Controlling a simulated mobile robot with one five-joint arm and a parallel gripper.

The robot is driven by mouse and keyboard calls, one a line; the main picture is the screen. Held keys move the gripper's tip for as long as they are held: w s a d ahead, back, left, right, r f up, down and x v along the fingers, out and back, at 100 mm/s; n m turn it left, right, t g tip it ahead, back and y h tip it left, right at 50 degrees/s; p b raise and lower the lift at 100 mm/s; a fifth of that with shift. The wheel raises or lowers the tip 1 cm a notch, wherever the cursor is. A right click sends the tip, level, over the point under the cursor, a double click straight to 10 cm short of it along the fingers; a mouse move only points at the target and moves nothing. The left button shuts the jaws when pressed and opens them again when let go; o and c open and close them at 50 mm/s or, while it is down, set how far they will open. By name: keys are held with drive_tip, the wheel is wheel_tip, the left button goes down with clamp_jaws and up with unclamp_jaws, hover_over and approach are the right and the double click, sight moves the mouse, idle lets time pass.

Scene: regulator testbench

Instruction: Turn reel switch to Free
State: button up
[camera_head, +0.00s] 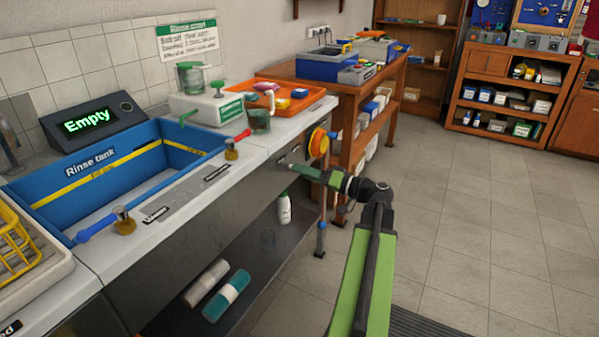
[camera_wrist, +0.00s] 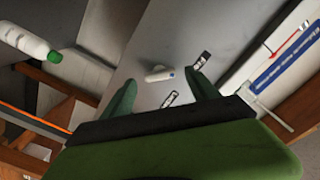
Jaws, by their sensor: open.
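A small pale switch lever (camera_wrist: 158,74) is on the grey front panel (camera_wrist: 150,45) in the wrist view, with small dark labels above right and below it. It looks like the reel switch; the label text is too small to read. My gripper (camera_wrist: 161,80) is open, its two green fingers on either side of the lever in the picture; I cannot tell whether they touch it. In the head view my gripper (camera_head: 292,169) points at the bench front, just left of the orange hose reel (camera_head: 318,143). The switch is not clear there.
The blue rinse tank (camera_head: 62,192) sits in the bench top, with a display (camera_head: 92,125) reading "Empty" behind it. A white bottle (camera_head: 284,208) stands on the lower shelf. A wooden table (camera_head: 340,92) is beyond the bench. The floor (camera_head: 480,230) on the right is clear.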

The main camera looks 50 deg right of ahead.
drive_tip(key=v, duration=1.5)
drive_tip(key=shift+s, duration=0.1)
